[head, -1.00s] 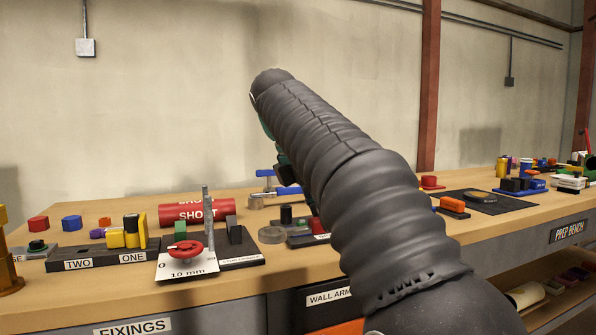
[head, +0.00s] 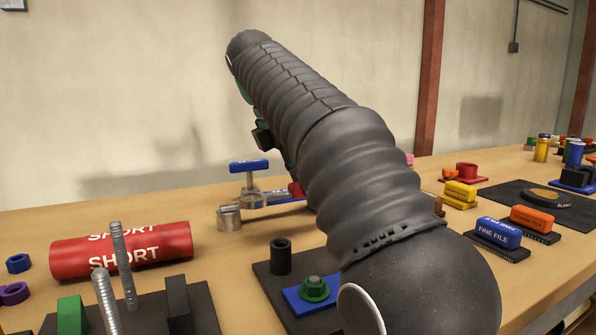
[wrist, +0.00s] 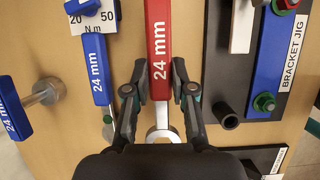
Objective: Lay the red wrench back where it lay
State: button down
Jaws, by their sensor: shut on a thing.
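The red wrench (wrist: 158,35), marked 24 mm, runs up the middle of the wrist view with its bright metal end (wrist: 161,133) toward me. My gripper (wrist: 160,78) has a finger on each side of its red handle and is shut on it. A blue 24 mm wrench (wrist: 97,65) lies roughly parallel, just left of it. I cannot tell how high the red wrench is above the bench (wrist: 65,150). In the head view my own arm hides the gripper and most of what it holds.
A blue-handled part with a metal shaft (wrist: 40,95) is at left. A red SHORT cylinder (head: 120,250) lies left on the bench.

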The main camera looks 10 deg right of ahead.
aim_at(285, 198)
jog(key=shift+s+f, duration=0.1)
jog(key=shift+f, duration=1.6)
jog(key=shift+f+b, duration=0.8)
jog(key=shift+f, duration=0.8)
jog(key=shift+f, duration=0.55)
jog(key=c, duration=0.9)
grip_release()
jog(key=shift+a+r, duration=0.1)
jog(key=shift+r, duration=0.2)
jog(key=shift+s+a+r, duration=0.15)
jog(key=shift+a+r, duration=0.4)
jog(key=shift+s+a+r, duration=0.15)
jog(key=shift+a+r, duration=0.4)
jog(key=s+a, duration=0.1)
jog(key=a, duration=0.2)
jog(key=s+a, duration=0.1)
jog(key=a, duration=0.3)
jog(key=s+a, duration=0.1)
jog(key=a, duration=0.2)
jog(key=shift+a, duration=0.15)
